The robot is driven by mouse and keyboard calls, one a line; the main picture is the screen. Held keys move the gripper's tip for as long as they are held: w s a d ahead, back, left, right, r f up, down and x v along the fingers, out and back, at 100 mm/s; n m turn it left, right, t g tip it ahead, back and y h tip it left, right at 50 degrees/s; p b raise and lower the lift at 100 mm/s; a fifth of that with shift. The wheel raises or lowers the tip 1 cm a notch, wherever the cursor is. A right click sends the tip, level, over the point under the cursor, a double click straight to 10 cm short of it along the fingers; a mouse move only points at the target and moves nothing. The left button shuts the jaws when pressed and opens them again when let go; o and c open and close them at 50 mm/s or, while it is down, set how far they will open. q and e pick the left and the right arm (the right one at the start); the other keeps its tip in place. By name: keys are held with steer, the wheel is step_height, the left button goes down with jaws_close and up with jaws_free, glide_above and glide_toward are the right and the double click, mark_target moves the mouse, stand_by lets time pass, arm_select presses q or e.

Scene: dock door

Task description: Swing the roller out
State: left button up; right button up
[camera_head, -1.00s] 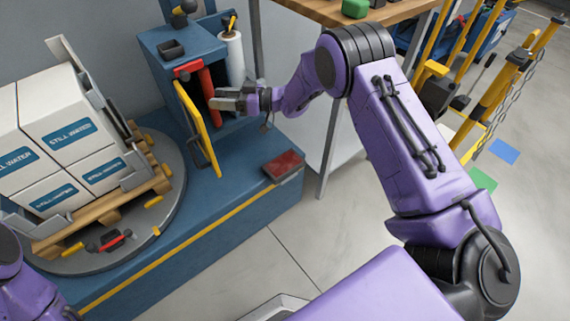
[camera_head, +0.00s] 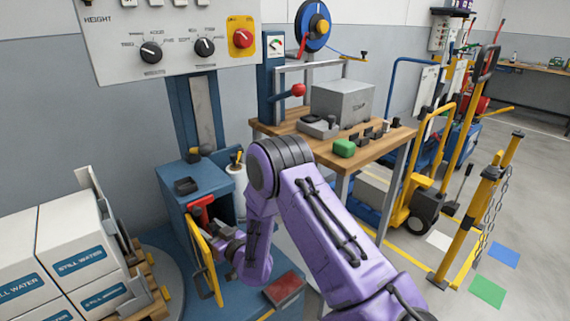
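The wrapping machine's blue carriage (camera_head: 170,200) stands beside the loaded turntable. A yellow frame (camera_head: 205,258) hangs at its front, tilted, with a red upright bar (camera_head: 206,222) just behind it. I cannot tell which of these parts is the roller. A white film roll (camera_head: 238,183) stands at the carriage's right side. My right gripper (camera_head: 226,247) is at the lower end of the red bar, close behind the yellow frame. Its fingertips are small and partly hidden, so I cannot tell whether it is open, shut or touching. My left gripper is out of view.
Boxes of still water (camera_head: 80,255) stand on a pallet at the left. A control panel (camera_head: 170,40) is above. A wooden bench (camera_head: 375,150) with a grey box (camera_head: 342,100) stands behind my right arm. A red pad (camera_head: 284,290) lies on the blue base.

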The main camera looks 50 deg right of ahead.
steer(key=s+a+f+m+g+p, duration=0.1)
steer(key=s+a+f+g+p, duration=0.1)
steer(key=s, duration=0.9)
steer(key=s+a+f+m+g+h+p, duration=0.1)
steer(key=s+f+g+p, duration=0.4)
steer(key=s, duration=0.7)
steer(key=s+a+f+m+g+h+p, duration=0.1)
steer(key=s+a+f+g+p, duration=0.2)
steer(key=s+g, duration=0.3)
steer(key=s+f, duration=0.1)
steer(key=s, duration=0.4)
steer(key=shift+s+f+m+g, duration=0.15)
steer(key=shift+s+m+g, duration=0.15)
steer(key=shift+m, duration=0.1)
steer(key=shift+a, duration=0.1)
